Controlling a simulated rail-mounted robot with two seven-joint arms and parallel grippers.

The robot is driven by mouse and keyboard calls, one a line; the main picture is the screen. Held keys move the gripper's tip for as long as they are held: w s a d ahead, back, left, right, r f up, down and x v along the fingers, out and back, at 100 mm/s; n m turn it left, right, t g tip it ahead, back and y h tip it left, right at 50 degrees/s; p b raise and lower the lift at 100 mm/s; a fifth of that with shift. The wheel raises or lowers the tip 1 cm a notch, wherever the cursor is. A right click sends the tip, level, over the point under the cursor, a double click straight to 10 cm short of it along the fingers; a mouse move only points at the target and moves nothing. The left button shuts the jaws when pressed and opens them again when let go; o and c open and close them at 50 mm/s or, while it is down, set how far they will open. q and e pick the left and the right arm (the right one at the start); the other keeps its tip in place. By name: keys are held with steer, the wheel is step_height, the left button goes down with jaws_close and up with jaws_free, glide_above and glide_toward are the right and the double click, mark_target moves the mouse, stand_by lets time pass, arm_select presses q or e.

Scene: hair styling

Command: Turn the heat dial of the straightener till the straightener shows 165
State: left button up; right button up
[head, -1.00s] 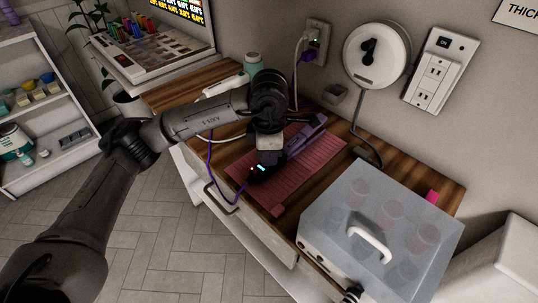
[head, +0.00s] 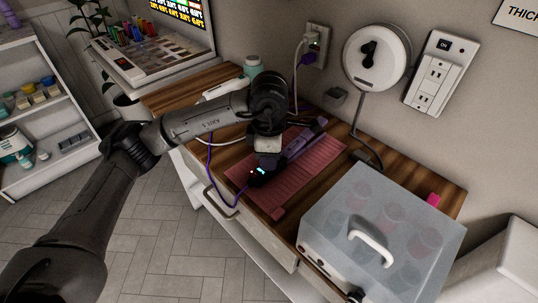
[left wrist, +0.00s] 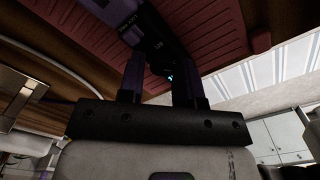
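The straightener (head: 292,151) is dark with purple parts and lies on a pink-red ribbed mat (head: 300,181). A small cyan display glows at its near end; its number is too small to read. My left gripper (head: 265,163) reaches down at that near end. In the left wrist view, the two fingers of my left gripper (left wrist: 158,72) stand apart at the dark straightener body (left wrist: 148,32), with a bit of cyan glow by the right finger. The heat dial cannot be made out. Whether the fingers grip anything is unclear. My right gripper is not in view.
A translucent box (head: 345,225) with a white handle stands at the right of the wooden counter (head: 190,88). A purple cord (head: 211,180) hangs over the front edge. A white bottle (head: 252,65) stands behind the arm. A wall outlet (head: 316,45) holds plugs.

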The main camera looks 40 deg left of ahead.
arm_select(q)
steer(key=shift+r, duration=0.3)
step_height(320, 180, up, 13)
steer(key=p, duration=0.3)
steer(key=shift+r, duration=0.1)
stand_by(0.6)
